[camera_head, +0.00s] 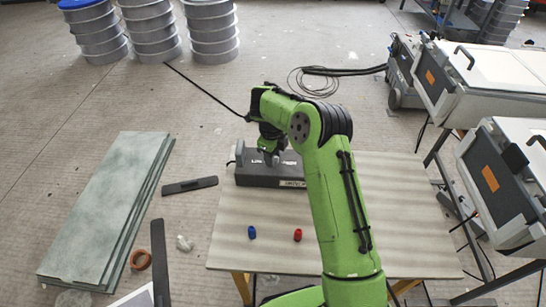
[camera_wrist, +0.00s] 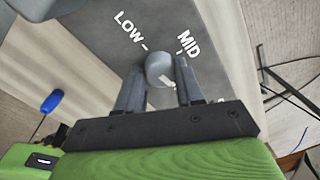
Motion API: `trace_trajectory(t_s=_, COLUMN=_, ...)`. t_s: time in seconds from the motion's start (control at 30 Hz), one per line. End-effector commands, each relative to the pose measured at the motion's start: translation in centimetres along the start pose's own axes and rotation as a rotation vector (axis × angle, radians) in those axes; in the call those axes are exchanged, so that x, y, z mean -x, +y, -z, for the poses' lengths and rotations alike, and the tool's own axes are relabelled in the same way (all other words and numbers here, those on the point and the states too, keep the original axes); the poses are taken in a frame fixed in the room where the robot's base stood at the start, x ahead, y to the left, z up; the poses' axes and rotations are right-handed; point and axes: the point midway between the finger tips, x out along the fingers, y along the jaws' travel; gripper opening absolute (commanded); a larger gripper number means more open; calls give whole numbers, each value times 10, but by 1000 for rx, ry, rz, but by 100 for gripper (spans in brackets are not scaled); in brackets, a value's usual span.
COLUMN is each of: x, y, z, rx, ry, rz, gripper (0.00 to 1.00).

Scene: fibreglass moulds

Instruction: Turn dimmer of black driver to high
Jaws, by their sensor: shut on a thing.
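The black driver (camera_head: 270,180), a long dark grey box, sits at the back of the table in the head view. Its top face (camera_wrist: 95,30) fills the upper middle of the wrist view, with the white words LOW and MID. A round grey dimmer knob (camera_wrist: 158,66) stands below these words and carries a short white mark on its lower right side. My gripper (camera_wrist: 160,88) is shut on the knob, one finger on each side. A third label near the right finger is mostly hidden. In the head view my gripper (camera_head: 270,158) is over the driver, and my arm covers its right part.
A blue piece (camera_head: 251,232) and a red piece (camera_head: 298,235) stand on the light table (camera_head: 225,255) in front of the driver. Green-grey boards (camera_head: 110,205) lie on the floor at left. Large machines (camera_head: 480,90) stand at right, with cables nearby.

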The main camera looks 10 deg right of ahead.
Motion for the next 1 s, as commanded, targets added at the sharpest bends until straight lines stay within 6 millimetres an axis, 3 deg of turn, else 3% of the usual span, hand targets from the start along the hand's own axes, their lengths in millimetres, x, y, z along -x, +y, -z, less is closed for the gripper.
trace_trajectory(t_s=0.33, x=0, y=0, z=-1, rx=-144, ry=6, rz=2, gripper=6)
trace_trajectory(t_s=0.9, x=1, y=0, z=-1, rx=-171, ry=8, rz=2, gripper=6)
trace_trajectory(t_s=0.93, x=1, y=0, z=-1, rx=-171, ry=8, rz=2, gripper=41)
trace_trajectory(t_s=1.0, x=1, y=0, z=-1, rx=-171, ry=8, rz=1, gripper=52)
